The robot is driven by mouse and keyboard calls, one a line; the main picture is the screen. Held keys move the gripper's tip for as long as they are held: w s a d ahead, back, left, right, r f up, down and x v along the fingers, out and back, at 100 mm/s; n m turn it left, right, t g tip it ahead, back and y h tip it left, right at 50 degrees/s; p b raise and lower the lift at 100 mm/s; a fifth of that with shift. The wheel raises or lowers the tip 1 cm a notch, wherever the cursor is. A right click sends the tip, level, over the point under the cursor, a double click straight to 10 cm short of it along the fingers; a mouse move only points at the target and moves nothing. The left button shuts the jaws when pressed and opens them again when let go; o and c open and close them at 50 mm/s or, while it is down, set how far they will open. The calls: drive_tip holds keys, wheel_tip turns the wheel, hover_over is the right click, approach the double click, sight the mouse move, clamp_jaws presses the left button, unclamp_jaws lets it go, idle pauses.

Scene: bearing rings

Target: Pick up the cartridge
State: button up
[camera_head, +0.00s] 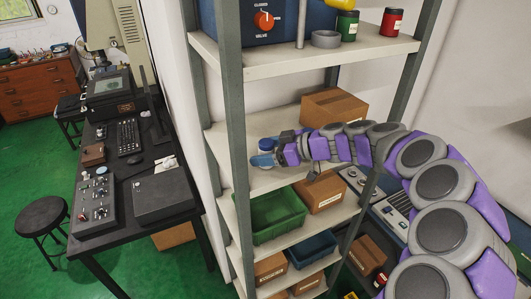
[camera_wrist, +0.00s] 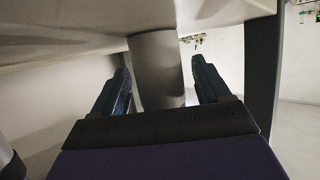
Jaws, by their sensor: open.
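A plain grey cylinder, which looks like the cartridge (camera_wrist: 156,62), stands between the two fingers of my gripper (camera_wrist: 160,75) in the wrist view. It meets a pale shelf surface at the top of that picture, so the view seems upside down. Gaps show on both sides of the cylinder, and the fingers are apart. In the head view my gripper (camera_head: 265,153) reaches left over the middle shelf, with blue parts at its end. I cannot clearly tell the cylinder from the fingers there.
The shelf unit (camera_head: 300,66) has grey posts close to my arm. A cardboard box (camera_head: 333,106) sits behind my gripper. A green bin (camera_head: 277,215) and another box (camera_head: 322,193) are on the shelf below. A black desk (camera_head: 133,168) stands at left.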

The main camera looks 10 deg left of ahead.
drive_tip(key=shift+d, duration=0.1)
drive_tip(key=c, duration=1.1)
drive_tip(key=shift+r, duration=0.1)
